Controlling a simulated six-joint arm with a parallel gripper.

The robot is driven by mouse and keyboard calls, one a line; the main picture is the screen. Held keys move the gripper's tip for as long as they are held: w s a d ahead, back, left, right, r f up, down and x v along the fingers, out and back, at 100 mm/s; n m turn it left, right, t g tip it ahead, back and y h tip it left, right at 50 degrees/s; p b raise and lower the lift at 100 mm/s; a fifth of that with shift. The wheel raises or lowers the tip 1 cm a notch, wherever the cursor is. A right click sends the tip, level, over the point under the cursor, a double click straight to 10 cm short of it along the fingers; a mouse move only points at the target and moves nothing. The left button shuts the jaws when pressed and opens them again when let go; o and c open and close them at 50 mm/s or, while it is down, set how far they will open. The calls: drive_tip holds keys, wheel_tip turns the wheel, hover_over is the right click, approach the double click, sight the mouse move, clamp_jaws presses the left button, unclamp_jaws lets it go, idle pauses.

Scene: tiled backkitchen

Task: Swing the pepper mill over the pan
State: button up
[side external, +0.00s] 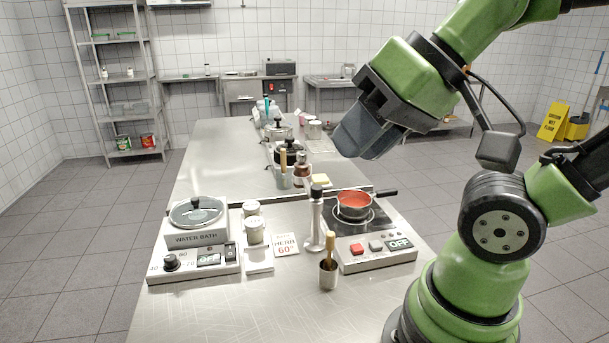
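A tall, slim steel pepper mill (315,222) with a dark top stands upright on the steel table, just left of the hot plate. A small pan (354,209) holding red sauce sits on the hot plate (376,250), its dark handle pointing to the right and back. My gripper (356,142) hangs in the air above and behind the pan, tilted down to the left. It is clear of the mill and the pan. Its fingertips do not show clearly, so its opening cannot be read. I see nothing hanging from it.
A water bath (197,235) stands at the left, with white jars (254,231) and an herb card (286,244) beside it. A steel cup with a wooden-handled brush (328,275) stands in front of the mill. Bottles and pots crowd behind. The front left tabletop is clear.

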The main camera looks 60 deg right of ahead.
sight(308, 185)
drive_tip(key=shift+w+d+r, duration=0.1)
drive_tip(key=shift+w+d, duration=0.05)
drive_tip(key=shift+w, duration=0.15)
drive_tip(key=c, duration=0.3)
drive_tip(key=w+d, duration=0.1)
drive_tip(key=w, duration=0.1)
drive_tip(key=w+d+g+h, duration=0.1)
drive_tip(key=w, duration=0.1)
drive_tip(key=w+d+h, duration=0.1)
drive_tip(key=w, duration=0.1)
drive_tip(key=shift+w+d+r+g, duration=0.15)
drive_tip(key=shift+w+r+g, duration=0.1)
drive_tip(key=shift+r+g, duration=0.1)
clamp_jaws()
drive_tip(key=w+d+f+g+h, duration=0.25)
drive_tip(key=w+d+f, duration=0.25)
drive_tip(key=w, duration=0.3)
drive_tip(key=w+d+f+g+h, duration=0.1)
drive_tip(key=w+d+f+h, duration=0.25)
drive_tip(key=w+d, duration=0.4)
drive_tip(key=x, duration=1.3)
